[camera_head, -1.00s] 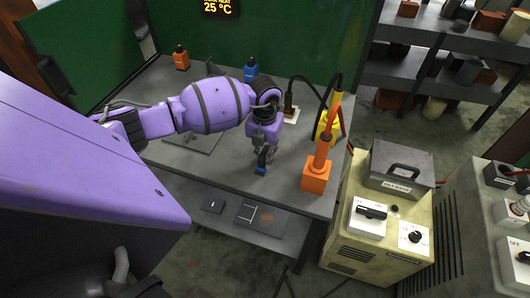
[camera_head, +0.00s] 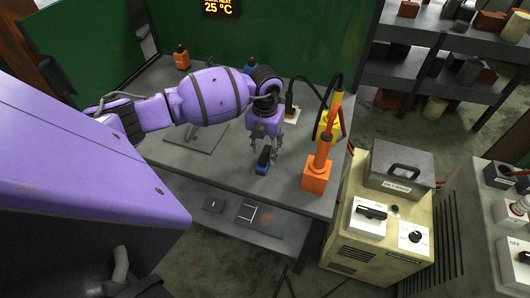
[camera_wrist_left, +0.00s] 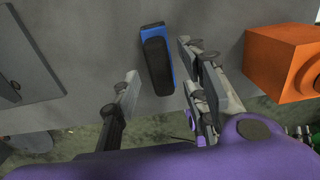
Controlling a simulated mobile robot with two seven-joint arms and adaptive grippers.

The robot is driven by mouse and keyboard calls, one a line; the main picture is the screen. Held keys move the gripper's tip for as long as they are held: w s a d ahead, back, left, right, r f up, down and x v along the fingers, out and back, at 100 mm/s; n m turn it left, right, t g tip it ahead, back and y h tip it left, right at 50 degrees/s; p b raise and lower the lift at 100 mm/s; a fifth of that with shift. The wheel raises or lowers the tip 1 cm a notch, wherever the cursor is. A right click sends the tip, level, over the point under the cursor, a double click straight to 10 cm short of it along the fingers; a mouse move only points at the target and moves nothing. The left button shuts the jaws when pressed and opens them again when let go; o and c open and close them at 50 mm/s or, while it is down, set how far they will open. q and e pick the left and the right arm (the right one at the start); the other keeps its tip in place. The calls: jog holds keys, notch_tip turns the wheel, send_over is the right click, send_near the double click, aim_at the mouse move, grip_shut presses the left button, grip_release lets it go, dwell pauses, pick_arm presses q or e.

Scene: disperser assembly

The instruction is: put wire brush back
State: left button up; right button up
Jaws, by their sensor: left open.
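A small blue and black block (camera_head: 263,160), which looks like the wire brush, lies on the grey table (camera_head: 215,165) near its front edge. In the left wrist view the brush (camera_wrist_left: 158,62) shows a black top and blue sides. My left gripper (camera_head: 267,147) is open just above and behind it. In the left wrist view the fingers of the left gripper (camera_wrist_left: 160,80) are spread on either side of the brush's near end, with a gap to each. My right gripper is not in view.
An orange holder with an upright orange tool (camera_head: 316,176) stands right of the gripper, close to the table's right edge. A yellow holder (camera_head: 327,125) stands behind it. A flat plate with a stand (camera_head: 196,140) is to the left. A cream machine (camera_head: 375,240) stands beside the table.

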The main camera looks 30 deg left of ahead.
aim_at(265, 153)
pick_arm(q)
notch_tip(265, 153, up, 9)
jog(key=s+d+f+g+h, duration=0.1)
jog(key=s+d+f+h, duration=0.25)
jog(key=d, duration=0.45)
jog(key=s+d+f+h, duration=0.3)
jog(key=d+h, duration=0.1)
jog(key=d, duration=0.4)
jog(key=s+d+r+n+t+h, duration=0.2)
jog(key=d+n+t+h, duration=0.2)
jog(key=d, duration=0.2)
jog(key=s+d+r+n+t+h, duration=0.1)
jog(key=d+r+n+t+h, duration=0.2)
jog(key=d+h, duration=0.25)
jog(key=s+a+f+n+t+y, duration=0.2)
jog(key=a+f+n+t+y, duration=0.85)
jog(key=n, duration=0.75)
jog(key=s+a+f+n+g+y, duration=0.2)
jog(key=s+f+n+g+y, duration=0.1)
jog(key=s+f, duration=0.3)
jog(key=s+a+f+n+g+y, duration=0.3)
jog(key=s+f, duration=0.4)
jog(key=s, duration=0.4)
jog(key=shift+s+f+n+g, duration=0.15)
jog(key=shift+s+n+g, duration=0.1)
jog(key=shift+n+g, duration=0.7)
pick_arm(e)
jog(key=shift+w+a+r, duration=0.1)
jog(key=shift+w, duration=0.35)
